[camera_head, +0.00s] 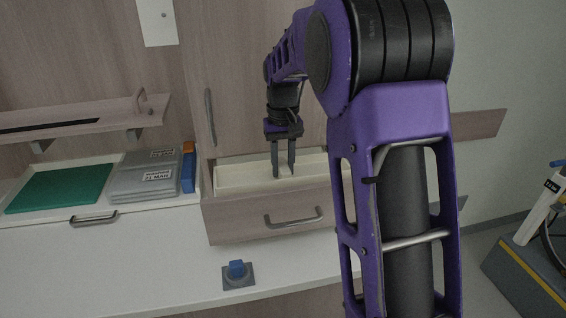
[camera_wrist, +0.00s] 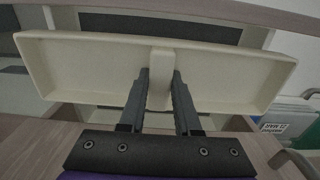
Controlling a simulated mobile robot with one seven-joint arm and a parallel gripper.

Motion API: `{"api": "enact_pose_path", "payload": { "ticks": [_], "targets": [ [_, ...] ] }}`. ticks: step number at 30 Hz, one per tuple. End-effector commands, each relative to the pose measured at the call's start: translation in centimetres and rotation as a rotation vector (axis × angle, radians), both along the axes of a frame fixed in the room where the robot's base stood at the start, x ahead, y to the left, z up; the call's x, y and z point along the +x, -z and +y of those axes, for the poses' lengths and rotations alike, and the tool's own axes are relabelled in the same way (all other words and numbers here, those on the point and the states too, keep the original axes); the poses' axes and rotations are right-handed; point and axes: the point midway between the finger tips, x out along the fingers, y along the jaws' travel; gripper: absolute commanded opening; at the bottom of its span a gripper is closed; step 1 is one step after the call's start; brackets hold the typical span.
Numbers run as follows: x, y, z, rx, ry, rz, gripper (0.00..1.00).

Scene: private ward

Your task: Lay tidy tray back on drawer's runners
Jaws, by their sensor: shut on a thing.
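The tidy tray (camera_wrist: 90,58) is a shallow cream tray with a central divider (camera_wrist: 160,75). My gripper (camera_wrist: 160,75) is shut on that divider, one finger on each side. In the head view my gripper (camera_head: 283,172) points down into the tray (camera_head: 240,178), which lies at the top of the open drawer (camera_head: 268,219). In the wrist view the tray spans the drawer opening and looks slightly skewed to its edges. Pale and dark parts of the drawer's inside show beyond the tray. The runners are not clearly visible, and I cannot tell whether the tray touches them.
The drawer front has a metal handle (camera_head: 294,218). To the left, a second tray-like drawer (camera_head: 60,220) holds a green sheet (camera_head: 60,188), grey labelled boxes (camera_head: 146,180) and a blue-orange item (camera_head: 188,168). The tall cabinet door (camera_head: 235,80) stands close behind.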

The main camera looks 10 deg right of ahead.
Motion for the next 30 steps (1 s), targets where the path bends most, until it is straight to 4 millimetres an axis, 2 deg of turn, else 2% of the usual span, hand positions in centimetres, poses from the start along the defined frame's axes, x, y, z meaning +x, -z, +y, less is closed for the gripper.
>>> {"api": "enact_pose_path", "payload": {
  "ticks": [11,30],
  "targets": [
    [0.0,0.1,0.0,0.000,0.000,0.000,0.00],
    [0.0,2.9,0.0,0.000,0.000,-0.001,0.00]
  ]
}}
